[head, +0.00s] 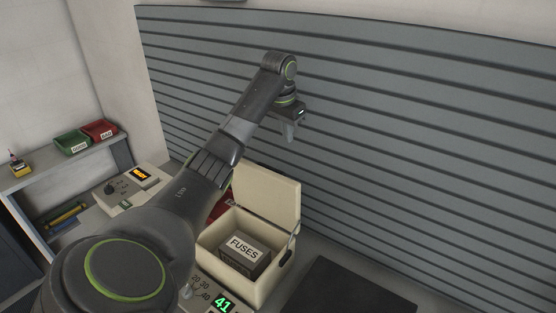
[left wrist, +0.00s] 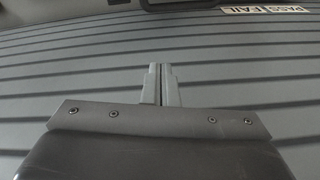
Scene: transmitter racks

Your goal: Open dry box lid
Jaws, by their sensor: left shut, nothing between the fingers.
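The cream dry box (head: 228,282) stands on the bench in the head view, below my left arm. Its lid (head: 268,192) is raised, standing nearly upright at the back of the box. A dark box labelled FUSES (head: 243,252) sits inside. A dark latch or handle shows on the right side of the dry box. My left gripper (head: 291,141) is above and slightly right of the lid, apart from it, pointing down. In the left wrist view its fingers (left wrist: 161,72) are together with nothing between them. My right gripper is not in view.
A dark mat (head: 350,288) lies right of the dry box. A green bin (head: 72,142) and a red bin (head: 100,131) stand on a shelf at left. A device with an orange display (head: 140,177) and a green readout (head: 223,303) are nearby. A slatted grey wall (head: 400,130) rises behind.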

